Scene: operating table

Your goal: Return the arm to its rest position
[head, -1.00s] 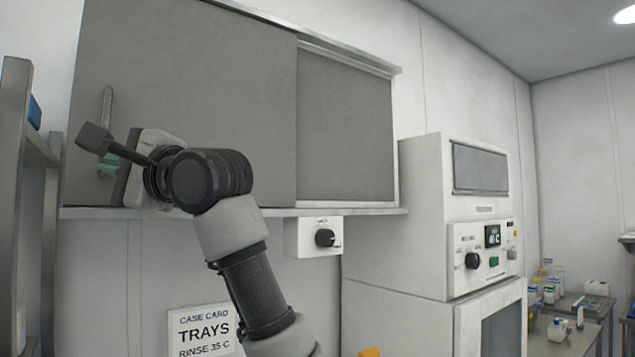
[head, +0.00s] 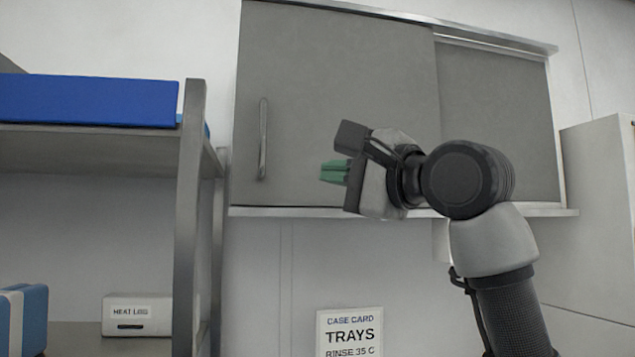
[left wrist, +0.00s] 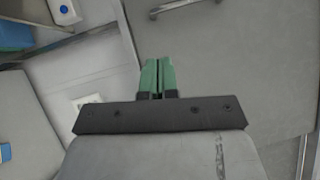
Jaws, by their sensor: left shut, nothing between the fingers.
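My left gripper (head: 335,172) has green fingers, pressed together and empty. It points left in the head view, in front of the grey wall cabinet (head: 330,60) and right of its upright metal handle (head: 262,138), with a visible gap between them. In the left wrist view the shut green fingers (left wrist: 158,76) show at the middle, and the handle (left wrist: 168,8) is at the top, beyond the fingertips. My left arm rises from the lower right of the head view. My right gripper is not in view.
A metal shelf unit (head: 190,220) stands at the left with a blue tray (head: 90,100) on top and a white HEAT LOG box (head: 137,315) below. A case card sign (head: 350,335) is on the wall. A white cabinet (head: 600,210) stands at the right.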

